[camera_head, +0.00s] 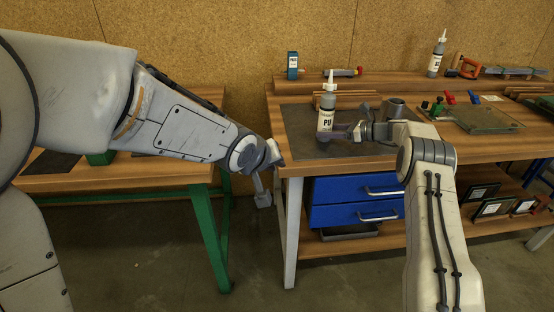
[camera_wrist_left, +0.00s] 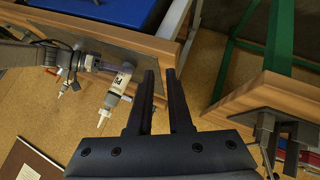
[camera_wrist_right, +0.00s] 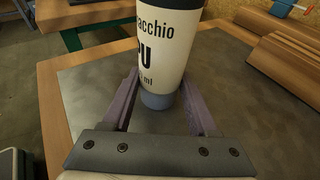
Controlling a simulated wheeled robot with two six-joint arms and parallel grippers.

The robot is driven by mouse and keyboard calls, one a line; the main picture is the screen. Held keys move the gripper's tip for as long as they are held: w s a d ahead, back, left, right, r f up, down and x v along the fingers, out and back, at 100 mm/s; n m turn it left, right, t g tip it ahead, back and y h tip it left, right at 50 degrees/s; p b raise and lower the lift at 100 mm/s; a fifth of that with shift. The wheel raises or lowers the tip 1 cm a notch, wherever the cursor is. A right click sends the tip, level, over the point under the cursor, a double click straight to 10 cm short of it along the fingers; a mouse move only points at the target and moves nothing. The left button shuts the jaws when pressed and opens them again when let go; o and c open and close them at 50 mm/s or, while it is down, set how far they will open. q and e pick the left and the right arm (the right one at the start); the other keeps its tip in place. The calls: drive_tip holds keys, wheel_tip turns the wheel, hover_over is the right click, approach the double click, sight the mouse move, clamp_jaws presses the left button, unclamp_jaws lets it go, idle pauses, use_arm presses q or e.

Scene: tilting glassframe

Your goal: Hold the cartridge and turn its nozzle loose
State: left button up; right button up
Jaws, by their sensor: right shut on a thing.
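The cartridge (camera_head: 326,120), white-labelled with a grey top, stands upright on the dark mat of the right workbench. Its white nozzle (camera_head: 331,78) points up. My right gripper (camera_head: 328,134) is shut on the cartridge low on its body; in the right wrist view the fingers flank the cartridge (camera_wrist_right: 165,45), whose nozzle is out of frame there. My left gripper (camera_head: 263,192) hangs in front of the workbench's left corner, away from the cartridge. In the left wrist view its fingers (camera_wrist_left: 160,75) are apart with nothing between them; the cartridge (camera_wrist_left: 120,82) and nozzle (camera_wrist_left: 104,117) show beside them.
A second nozzled cartridge (camera_head: 437,55) stands on the back shelf near an orange-handled tool (camera_head: 466,67). A grey cylindrical part (camera_head: 394,107) sits right of the held cartridge. Clamps and a green plate (camera_head: 482,118) lie further right. A gap separates the left table (camera_head: 120,178) from the workbench.

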use_arm(q)
drive_tip(key=o, duration=0.5)
drive_tip(key=shift+w+d+r, duration=0.1)
drive_tip(key=shift+w+d, duration=0.05)
drive_tip(key=shift+d, duration=0.2)
drive_tip(key=o, duration=0.3)
drive_tip(key=w+d+r+m+t+h, duration=0.1)
drive_tip(key=w+d, duration=0.1)
drive_tip(key=d, duration=0.1)
drive_tip(key=w+d+r+m+t+h, duration=0.1)
drive_tip(key=w+d, duration=0.2)
drive_tip(key=w+d+r+m+t, duration=0.1)
drive_tip(key=w+d+r, duration=0.1)
drive_tip(key=w+d, duration=0.1)
drive_tip(key=shift+d+r+h, duration=0.1)
drive_tip(key=shift+d+h, duration=0.25)
drive_tip(key=shift+h, duration=0.05)
drive_tip(key=m+t+y, duration=0.2)
drive_tip(key=t, duration=0.4)
approach(330, 85)
drive_tip(key=x, duration=1)
drive_tip(key=shift+w+d, duration=0.1)
drive_tip(key=shift+w, duration=0.3)
